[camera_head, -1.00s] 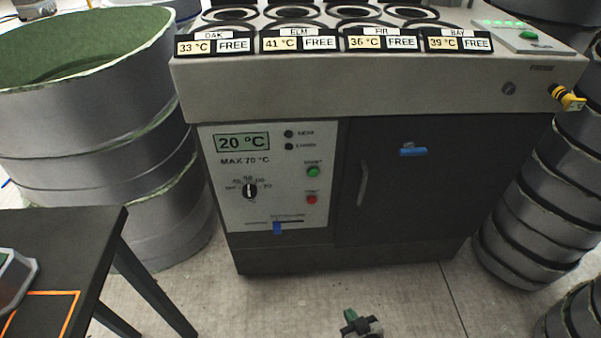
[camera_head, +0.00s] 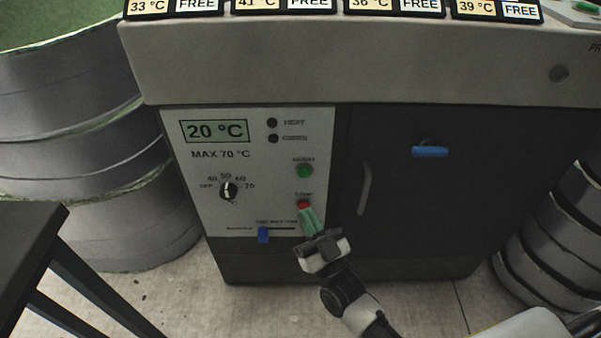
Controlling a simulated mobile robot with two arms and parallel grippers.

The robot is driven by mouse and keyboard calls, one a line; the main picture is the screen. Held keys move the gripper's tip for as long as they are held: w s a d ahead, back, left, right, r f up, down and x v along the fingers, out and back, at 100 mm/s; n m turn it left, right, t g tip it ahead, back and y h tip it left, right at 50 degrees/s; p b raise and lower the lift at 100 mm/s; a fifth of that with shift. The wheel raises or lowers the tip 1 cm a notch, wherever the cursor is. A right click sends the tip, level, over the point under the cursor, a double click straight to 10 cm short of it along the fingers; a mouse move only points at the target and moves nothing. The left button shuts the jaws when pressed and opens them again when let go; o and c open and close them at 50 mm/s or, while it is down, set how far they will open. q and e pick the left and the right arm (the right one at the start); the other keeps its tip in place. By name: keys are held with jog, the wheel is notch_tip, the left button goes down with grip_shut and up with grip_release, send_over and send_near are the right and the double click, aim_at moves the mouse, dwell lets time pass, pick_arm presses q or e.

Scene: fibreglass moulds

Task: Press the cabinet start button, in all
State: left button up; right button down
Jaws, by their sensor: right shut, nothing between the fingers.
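The cabinet (camera_head: 400,255) stands ahead with a light control panel (camera_head: 180,150) at its left. The green start button (camera_head: 304,170) is on the panel's right side, with the red stop button (camera_head: 303,204) below it. My right gripper (camera_head: 309,218) is shut and empty. Its green fingertips are just below the red button in the picture and overlap its lower edge; I cannot tell whether they touch the panel. The green button is uncovered, above the fingertips. My left gripper is not in view.
The panel also has a 20 °C display (camera_head: 214,131), a dial (camera_head: 228,191) and a blue slider (camera_head: 263,235). A door handle (camera_head: 364,188) and a blue latch (camera_head: 429,151) are to the right. A dark table (camera_head: 30,235) stands at left; stacked grey drums flank the cabinet.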

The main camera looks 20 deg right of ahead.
aim_at(304, 173)
jog(key=shift+w, duration=0.1)
pick_arm(q)
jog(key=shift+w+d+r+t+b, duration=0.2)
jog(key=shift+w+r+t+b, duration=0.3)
jog(key=shift+b, duration=0.45)
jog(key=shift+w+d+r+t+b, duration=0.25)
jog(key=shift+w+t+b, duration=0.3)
jog(key=shift+b, duration=0.35)
pick_arm(e)
jog(key=w+d, duration=0.2)
jog(key=w, duration=0.6)
jog(key=shift+w+d, duration=0.15)
jog(key=shift+d, duration=0.1)
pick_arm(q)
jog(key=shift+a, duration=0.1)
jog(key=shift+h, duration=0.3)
pick_arm(e)
jog(key=shift+w, duration=0.15)
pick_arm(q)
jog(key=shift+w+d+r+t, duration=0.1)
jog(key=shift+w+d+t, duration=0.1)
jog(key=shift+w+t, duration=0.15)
pick_arm(e)
jog(key=shift+w+d, duration=0.1)
jog(key=shift+w, duration=0.15)
